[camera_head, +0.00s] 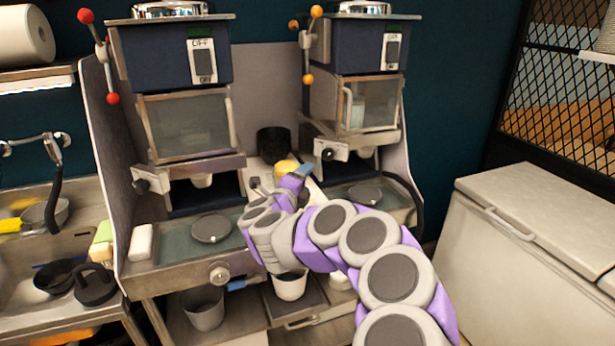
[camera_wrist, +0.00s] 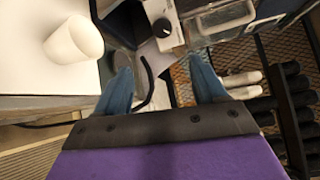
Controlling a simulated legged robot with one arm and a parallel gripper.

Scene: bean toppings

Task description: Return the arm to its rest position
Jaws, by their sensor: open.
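My arm, purple with grey round joints, reaches up from the bottom of the head view and bends left over the counter. My gripper (camera_head: 298,172) is at its far end, between the two machines and in front of the dark container. In the wrist view my gripper (camera_wrist: 163,84) shows two blue fingers spread apart with nothing held between them. In the head view the arm hides part of the counter and the right machine's base.
Two dark blue machines (camera_head: 175,60) (camera_head: 368,52) stand on the counter. A black container (camera_head: 275,143) sits between them. A white chest (camera_head: 530,225) stands right, a sink (camera_head: 25,275) left. A white cylindrical object (camera_wrist: 74,40) shows upper left in the wrist view.

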